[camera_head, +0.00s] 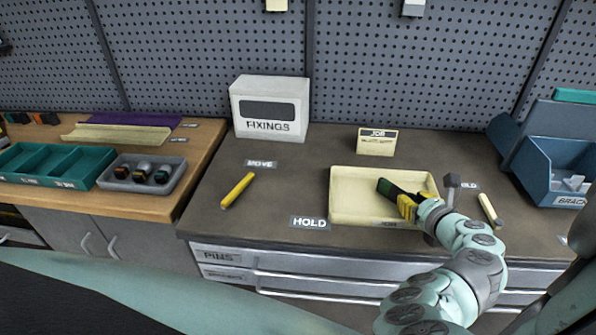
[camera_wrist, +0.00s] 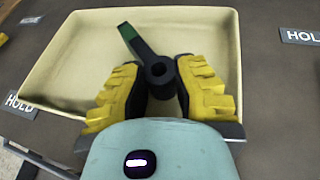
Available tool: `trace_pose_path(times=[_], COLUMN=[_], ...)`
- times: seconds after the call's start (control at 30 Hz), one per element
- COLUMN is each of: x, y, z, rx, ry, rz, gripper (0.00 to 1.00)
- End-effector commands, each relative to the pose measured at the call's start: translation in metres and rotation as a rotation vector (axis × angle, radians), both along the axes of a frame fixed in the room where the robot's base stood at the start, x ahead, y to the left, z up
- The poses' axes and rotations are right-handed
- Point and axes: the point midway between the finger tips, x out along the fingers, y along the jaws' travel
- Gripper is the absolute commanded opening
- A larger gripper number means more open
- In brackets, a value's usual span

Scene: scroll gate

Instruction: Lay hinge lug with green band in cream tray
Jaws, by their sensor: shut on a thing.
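The cream tray (camera_head: 348,201) stands on the dark worktop in the head view, and its wall also shows in the wrist view (camera_wrist: 60,48). The hinge lug (camera_wrist: 154,66) is dark, with a round hole at its near end and a green band (camera_wrist: 128,33) near its far end. My gripper (camera_wrist: 156,88) is shut on the holed end, with a yellow finger on each side. In the head view, the lug (camera_head: 386,188) and gripper (camera_head: 406,206) are over the right half of the tray. I cannot tell whether the lug touches the tray floor.
A yellow stick (camera_head: 238,190) lies left of the tray, and a cream stick (camera_head: 489,210) lies to its right. A FIXINGS box (camera_head: 269,109) and a JOB card (camera_head: 377,141) stand behind. A blue bin (camera_head: 556,165) is at right. The tray's left half is clear.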

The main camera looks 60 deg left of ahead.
Motion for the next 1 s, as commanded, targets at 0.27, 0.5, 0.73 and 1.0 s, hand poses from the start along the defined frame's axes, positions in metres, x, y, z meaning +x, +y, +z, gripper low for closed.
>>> trace_pose_path(times=[0.27,0.5,0.73,1.0], x=[0.0,0.0,0.0,-0.008], y=[0.001,0.0,-0.001,-0.02], z=[0.0,0.0,0.002,0.009], rx=[0.0,-0.001,-0.001,0.0], ry=[-0.001,-0.001,-0.002,-0.002], rz=[0.003,0.002,0.0,-0.006], gripper=[0.36,0.5,0.5,0.5])
